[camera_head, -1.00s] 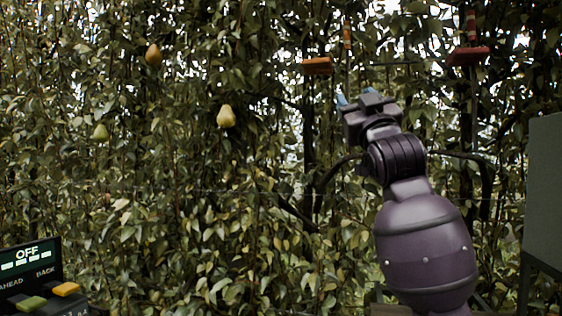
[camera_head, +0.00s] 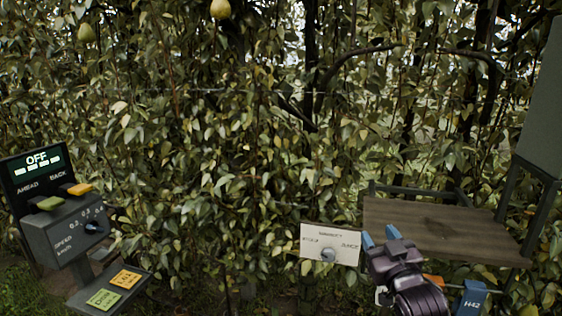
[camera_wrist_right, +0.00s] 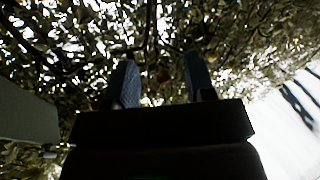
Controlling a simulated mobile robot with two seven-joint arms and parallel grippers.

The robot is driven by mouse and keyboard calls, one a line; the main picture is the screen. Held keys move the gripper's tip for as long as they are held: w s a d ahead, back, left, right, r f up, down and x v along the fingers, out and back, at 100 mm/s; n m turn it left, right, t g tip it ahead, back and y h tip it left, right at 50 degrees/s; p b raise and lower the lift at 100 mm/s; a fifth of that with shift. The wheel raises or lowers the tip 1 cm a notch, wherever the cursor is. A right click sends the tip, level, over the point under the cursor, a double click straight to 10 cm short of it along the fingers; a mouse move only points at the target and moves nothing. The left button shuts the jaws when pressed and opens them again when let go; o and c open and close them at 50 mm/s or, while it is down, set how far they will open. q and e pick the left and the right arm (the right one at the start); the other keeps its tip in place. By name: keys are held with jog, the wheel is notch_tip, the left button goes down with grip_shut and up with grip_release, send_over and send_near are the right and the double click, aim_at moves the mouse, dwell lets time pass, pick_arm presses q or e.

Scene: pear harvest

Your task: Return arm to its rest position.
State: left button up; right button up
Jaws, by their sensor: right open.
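My right gripper (camera_head: 379,236) is in the lower right of the head view, in front of the wooden shelf's left end as seen there, with blue fingertips pointing up. In the right wrist view its two blue-patterned fingers (camera_wrist_right: 161,82) stand apart, with foliage and bright sky beyond and nothing clearly held between them. My left gripper is in neither view.
A wooden shelf (camera_head: 440,229) is at right, below a grey-green panel (camera_head: 543,105). A white dial plate (camera_head: 329,245) is left of the gripper. A control console (camera_head: 65,225) reading OFF stands at left. Pears (camera_head: 220,9) (camera_head: 86,33) hang in the foliage. A blue H42 item (camera_head: 471,299) is lower right.

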jog(key=s+d+f+m+g+h, duration=0.1)
jog(key=s+d+f+g, duration=0.2)
jog(key=s+f, duration=1.1)
jog(key=s+d+f+m+g+h, duration=0.1)
jog(key=s+f+g, duration=0.4)
jog(key=s+f, duration=1)
notch_tip(320, 180, down, 2)
jog(key=shift+d+f+m+h, duration=0.35)
jog(key=shift+d+h, duration=0.35)
jog(key=shift+d, duration=0.5)
